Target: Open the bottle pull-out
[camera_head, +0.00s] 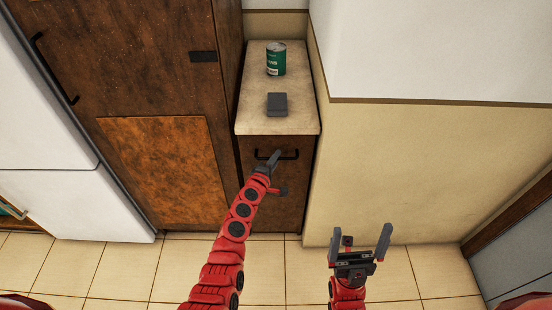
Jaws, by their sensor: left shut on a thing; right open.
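The bottle pull-out (293,194) is a narrow dark brown front under a short beige countertop. Its black bar handle (290,154) runs across near the top of the front. The front looks flush with the cabinet. My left gripper (272,160) is at the left part of the handle and shut on it; my arm and wrist cover part of the front below. My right gripper (361,246) is open and empty, low over the tiled floor, right of the pull-out and in front of the beige wall.
A green can (276,59) and a dark grey box (277,104) stand on the countertop (252,117). A tall brown cabinet (130,70) and a white fridge (45,125) are at the left. The tiled floor (180,270) in front is clear.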

